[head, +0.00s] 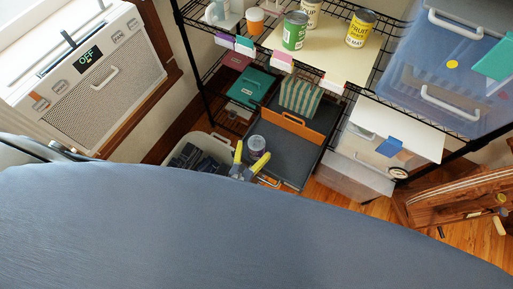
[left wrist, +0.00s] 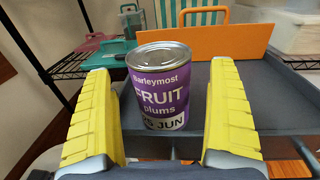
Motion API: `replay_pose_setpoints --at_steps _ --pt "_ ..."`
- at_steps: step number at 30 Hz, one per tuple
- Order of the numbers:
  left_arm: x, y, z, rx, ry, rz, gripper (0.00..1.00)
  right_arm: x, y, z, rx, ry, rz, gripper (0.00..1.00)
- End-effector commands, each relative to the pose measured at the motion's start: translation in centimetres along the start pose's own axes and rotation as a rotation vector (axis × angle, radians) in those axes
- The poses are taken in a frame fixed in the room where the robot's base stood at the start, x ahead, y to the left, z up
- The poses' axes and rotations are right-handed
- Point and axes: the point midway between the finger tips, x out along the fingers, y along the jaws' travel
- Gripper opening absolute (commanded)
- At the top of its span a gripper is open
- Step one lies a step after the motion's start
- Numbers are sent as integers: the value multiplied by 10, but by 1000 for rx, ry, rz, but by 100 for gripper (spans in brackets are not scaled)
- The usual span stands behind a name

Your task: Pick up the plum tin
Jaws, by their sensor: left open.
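The plum tin (left wrist: 160,88) stands upright in the left wrist view, with a purple label reading "FRUIT plums" and a silver lid. It stands on a dark grey tray-like surface (left wrist: 279,95). In the head view the tin (head: 257,146) shows small near the surface's front left. My left gripper (left wrist: 161,120) is open, its yellow fingers on either side of the tin and nearer the camera, with gaps to both sides. In the head view the left gripper (head: 250,167) is at the tin's near side. The right gripper is in neither view.
An orange panel (left wrist: 213,41) stands behind the tin. A wire shelf above holds a green tin (head: 294,31) and a yellow fruit tin (head: 361,28). A pale bin (head: 167,158) with dark items is at left. Clear boxes (head: 352,178) stand at right.

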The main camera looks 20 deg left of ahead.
Motion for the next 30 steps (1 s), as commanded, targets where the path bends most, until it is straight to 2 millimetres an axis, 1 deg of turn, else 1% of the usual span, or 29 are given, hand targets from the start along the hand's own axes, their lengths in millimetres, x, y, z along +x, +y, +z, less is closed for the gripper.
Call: replay_pose_setpoints --at_steps 1,3,6,13,14,30 --pt "8 -1 0 0 -1 0 92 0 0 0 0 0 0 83" --pt "17 -1 0 0 -1 0 92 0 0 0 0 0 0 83" --pt "24 0 0 0 1 0 92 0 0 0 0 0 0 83" --pt "26 0 0 0 1 0 92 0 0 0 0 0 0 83" --pt "26 0 0 0 1 0 90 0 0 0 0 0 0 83" --pt "26 0 0 0 1 0 27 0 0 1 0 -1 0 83"
